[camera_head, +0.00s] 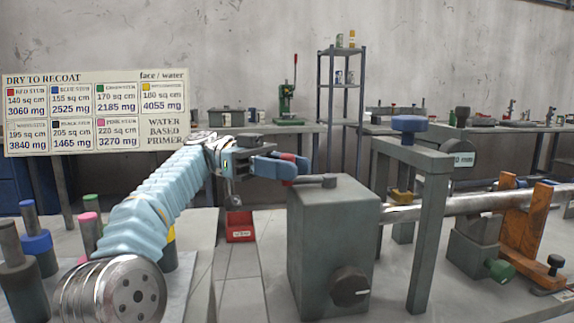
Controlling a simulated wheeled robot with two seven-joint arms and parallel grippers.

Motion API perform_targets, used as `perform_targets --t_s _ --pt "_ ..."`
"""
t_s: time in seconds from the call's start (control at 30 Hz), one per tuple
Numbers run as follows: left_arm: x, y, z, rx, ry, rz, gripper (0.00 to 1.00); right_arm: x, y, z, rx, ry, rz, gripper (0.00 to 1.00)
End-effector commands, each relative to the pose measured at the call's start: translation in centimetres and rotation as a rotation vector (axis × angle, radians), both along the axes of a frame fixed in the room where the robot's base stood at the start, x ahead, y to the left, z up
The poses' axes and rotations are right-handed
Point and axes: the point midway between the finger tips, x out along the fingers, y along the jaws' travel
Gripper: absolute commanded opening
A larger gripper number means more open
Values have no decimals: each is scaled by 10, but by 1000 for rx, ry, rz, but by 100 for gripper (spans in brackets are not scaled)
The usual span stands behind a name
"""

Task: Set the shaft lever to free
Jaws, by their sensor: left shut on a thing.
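The shaft lever (325,181) is a short flat grey arm on top of a grey box-shaped housing (322,240). It points left from its round pivot. My left gripper (296,169), with blue fingers and a red patch, is at the lever's left end and is shut on it. The fingers partly hide that end, and I cannot read any position marks for the lever. A black knob (350,287) is on the housing's front face. A steel shaft (440,205) runs right from the housing. My right gripper is not in view.
A grey gantry frame (430,225) with a blue knob (409,124) stands right of the housing. A wooden bracket (526,220) supports the shaft. A small red bin (240,228) lies behind-left. Several colour-topped stubs (37,242) stand at left, below a sign (95,112).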

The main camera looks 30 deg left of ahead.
Motion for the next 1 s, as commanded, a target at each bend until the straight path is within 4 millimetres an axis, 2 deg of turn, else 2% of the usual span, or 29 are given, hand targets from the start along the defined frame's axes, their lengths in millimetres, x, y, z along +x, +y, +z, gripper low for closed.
perform_targets --t_s 0.13,0.17,0.27,0.53,0.63,0.8,0.87,1.0 --pt "1 0 3 -6 -3 6 0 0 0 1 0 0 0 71" --pt "1 0 2 -6 -3 6 33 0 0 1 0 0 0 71" --pt "0 0 2 -4 -2 5 48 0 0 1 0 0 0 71" --pt "0 0 2 -2 -1 3 48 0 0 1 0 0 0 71" --pt "1 0 8 -2 -2 3 48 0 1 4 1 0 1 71" --pt "-1 0 40 -4 -6 4 48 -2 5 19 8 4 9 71" --pt "-12 -6 49 -3 -8 4 48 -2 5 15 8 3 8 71" --pt "-36 -18 81 -3 -8 3 48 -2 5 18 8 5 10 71"
